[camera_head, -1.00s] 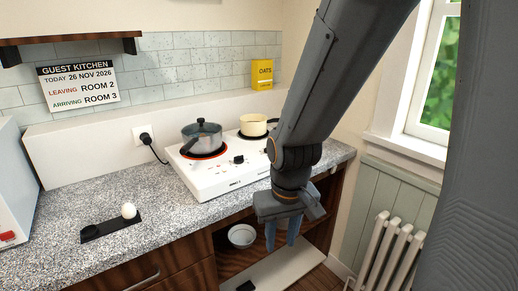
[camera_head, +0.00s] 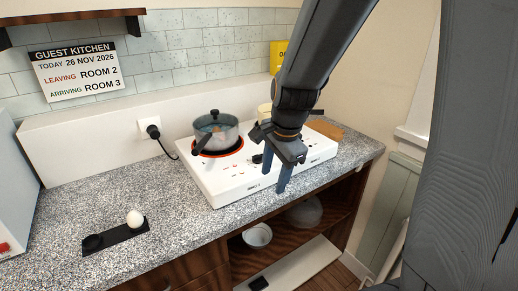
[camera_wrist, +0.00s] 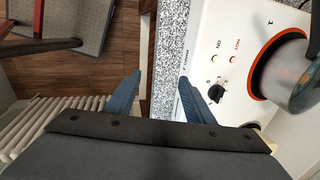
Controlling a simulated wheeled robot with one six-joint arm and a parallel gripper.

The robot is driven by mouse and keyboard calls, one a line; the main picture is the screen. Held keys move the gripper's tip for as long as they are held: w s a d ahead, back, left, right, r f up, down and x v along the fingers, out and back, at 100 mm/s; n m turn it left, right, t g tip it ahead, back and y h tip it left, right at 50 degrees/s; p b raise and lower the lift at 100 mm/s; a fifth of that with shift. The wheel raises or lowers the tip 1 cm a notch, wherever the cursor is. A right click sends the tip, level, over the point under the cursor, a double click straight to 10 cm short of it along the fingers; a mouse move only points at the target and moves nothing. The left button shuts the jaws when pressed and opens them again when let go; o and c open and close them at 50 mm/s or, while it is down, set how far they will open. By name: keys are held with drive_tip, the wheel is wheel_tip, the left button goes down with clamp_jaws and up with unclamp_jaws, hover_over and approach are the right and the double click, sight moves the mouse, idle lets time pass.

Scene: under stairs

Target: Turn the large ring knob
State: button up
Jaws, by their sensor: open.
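The white two-ring hob (camera_head: 222,189) stands on the speckled counter. A steel pot (camera_head: 216,137) with a glass lid sits on its larger ring, which shows a red-orange rim (camera_wrist: 257,80). In the wrist view a black knob (camera_wrist: 216,92) lies on the hob beside that ring, near markings and two small lamps, one marked HOT. In the head view the knob (camera_head: 257,158) shows just left of my gripper (camera_head: 276,177). My gripper is open and empty, fingers pointing down by the hob's front edge. In the wrist view the fingertips (camera_wrist: 159,79) are apart from the knob.
A cream pan (camera_head: 264,112) behind my arm is partly hidden. A white egg (camera_head: 134,218) sits on a black holder at the counter's front left. Open shelves with bowls (camera_head: 257,236) lie below. In the wrist view a radiator (camera_wrist: 50,125) is at left.

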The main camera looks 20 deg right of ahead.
sight(258, 155)
drive_tip(key=w+d+r+m+t+p, duration=0.1)
drive_tip(key=w+r+m, duration=0.5)
drive_tip(key=w+m, duration=0.85)
drive_tip(key=shift+s+a+f+m+t+y+p, duration=0.15)
drive_tip(key=shift+f+m, duration=0.35)
drive_tip(key=shift+f, duration=0.65)
drive_tip(key=shift+w+a+f+m+t+y+p, duration=0.15)
drive_tip(key=shift+f+m+p, duration=0.25)
drive_tip(key=shift+f, duration=0.7)
drive_tip(key=shift+s+a+f+m+y+p, duration=0.15)
drive_tip(key=shift+f+m, duration=0.4)
drive_tip(key=shift+f, duration=0.6)
drive_tip(key=c, duration=1)
drive_tip(key=shift+c, duration=0.2)
